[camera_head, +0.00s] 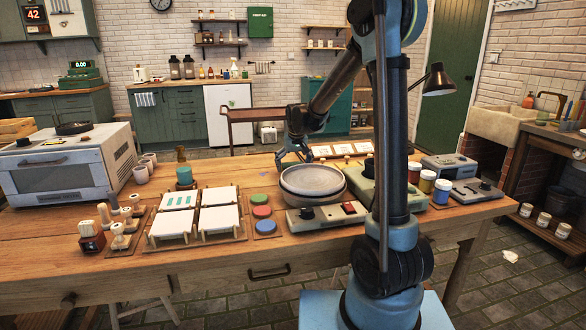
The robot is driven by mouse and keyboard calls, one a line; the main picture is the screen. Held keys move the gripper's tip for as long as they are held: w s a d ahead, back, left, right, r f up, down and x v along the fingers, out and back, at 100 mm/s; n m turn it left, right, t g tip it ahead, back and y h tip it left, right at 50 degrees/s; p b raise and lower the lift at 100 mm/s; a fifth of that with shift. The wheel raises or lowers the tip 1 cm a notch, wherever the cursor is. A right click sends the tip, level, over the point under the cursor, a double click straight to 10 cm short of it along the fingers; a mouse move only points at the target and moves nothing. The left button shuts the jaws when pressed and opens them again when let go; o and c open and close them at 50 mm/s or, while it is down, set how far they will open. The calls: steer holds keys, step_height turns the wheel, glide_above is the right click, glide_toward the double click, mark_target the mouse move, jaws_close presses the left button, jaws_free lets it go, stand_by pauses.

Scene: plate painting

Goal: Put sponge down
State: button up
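My gripper (292,159) hangs low just behind the grey plate (312,179), which lies on a round stand. Its fingers are small here, and I cannot tell whether they are open or shut. Three round pads, green (258,198), red (262,211) and blue (265,226), lie in a row on a wooden tray left of the plate. They may be sponges or paint pads; I cannot tell which.
White tiles (218,219) on wooden racks lie left of the pads. Stamps (92,237) and a white oven (68,165) stand further left. A control box (327,216) is in front of the plate, with paint jars (427,182) to the right. The table's front strip is clear.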

stand_by(0.3)
steer(key=a+v, duration=0.1)
steer(key=v, duration=1.1)
steer(key=shift+d, duration=0.45)
